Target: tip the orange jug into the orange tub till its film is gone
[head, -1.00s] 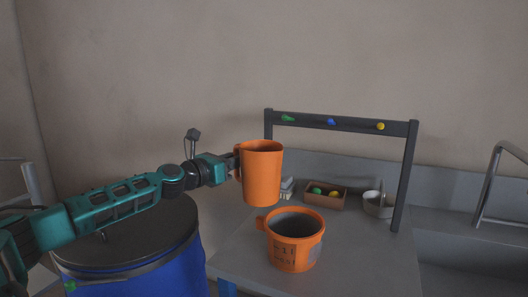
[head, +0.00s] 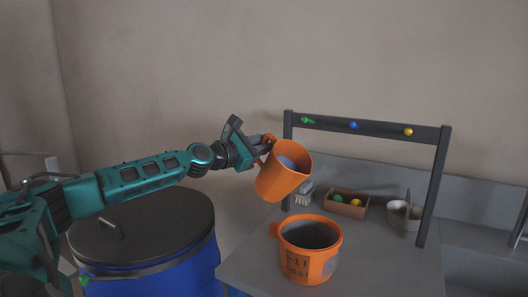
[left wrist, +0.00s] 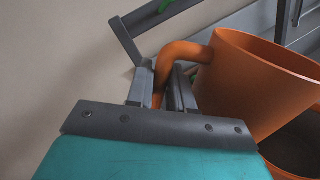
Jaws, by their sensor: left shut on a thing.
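The orange jug (head: 281,179) is held in the air above the orange tub (head: 305,262), tilted with its mouth toward the right. A greyish-blue patch shows inside its mouth; I cannot tell if that is film or liquid. My left gripper (head: 263,146) is shut on the jug's handle, which also shows between the fingers in the left wrist view (left wrist: 163,85). The tub stands upright on the grey table, with dark lettering and a grey patch on its side and a grey inside. No stream shows between jug and tub. My right gripper is out of view.
A dark rack (head: 370,128) with green, blue and yellow knobs stands behind the tub. A brown box (head: 343,207) with coloured balls, a brush (head: 304,195) and a grey pail (head: 404,213) stand near it. A lidded blue drum (head: 165,281) is at left.

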